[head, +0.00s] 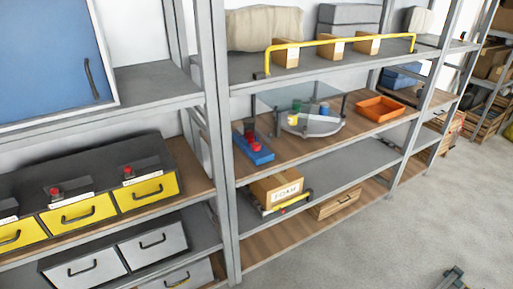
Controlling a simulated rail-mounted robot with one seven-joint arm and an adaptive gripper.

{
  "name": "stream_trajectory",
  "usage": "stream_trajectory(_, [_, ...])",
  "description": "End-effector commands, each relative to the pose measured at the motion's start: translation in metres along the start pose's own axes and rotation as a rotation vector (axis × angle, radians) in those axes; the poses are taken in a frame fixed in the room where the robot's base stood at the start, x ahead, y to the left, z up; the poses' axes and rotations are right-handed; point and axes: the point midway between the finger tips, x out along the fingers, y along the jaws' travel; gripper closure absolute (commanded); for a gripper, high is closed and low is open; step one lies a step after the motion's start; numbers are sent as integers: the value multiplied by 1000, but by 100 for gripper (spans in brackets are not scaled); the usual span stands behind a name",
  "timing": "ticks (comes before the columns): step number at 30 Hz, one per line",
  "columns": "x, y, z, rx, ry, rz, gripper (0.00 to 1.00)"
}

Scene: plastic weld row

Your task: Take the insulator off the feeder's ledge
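The feeder appears to be the grey rounded tray (318,128) under a clear panel (300,96), on the wooden middle shelf. Small cylinders stand on or beside it: a yellow one (293,119), a green one (297,105) and a blue one (323,108). I cannot tell which of them is the insulator. What seems to be the end of my gripper (455,277) shows at the bottom right edge, over the floor, far from the feeder. Most of it is cut off, so its opening and any load are hidden.
A blue block with red parts (254,148) is left of the feeder; an orange tray (380,109) is right. A yellow rail (340,41) crosses the shelf above. Grey uprights (221,150) flank the bay. A FOAM box (277,188) sits below. The floor (400,220) is clear.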

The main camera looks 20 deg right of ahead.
Motion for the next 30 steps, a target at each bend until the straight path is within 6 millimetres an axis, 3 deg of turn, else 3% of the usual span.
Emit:
stream_trajectory(9, [0,0,0,0,0,0,100])
stream_trajectory(23, [0,0,0,0,0,0,25])
stream_trajectory(30, [0,0,0,0,0,0,24])
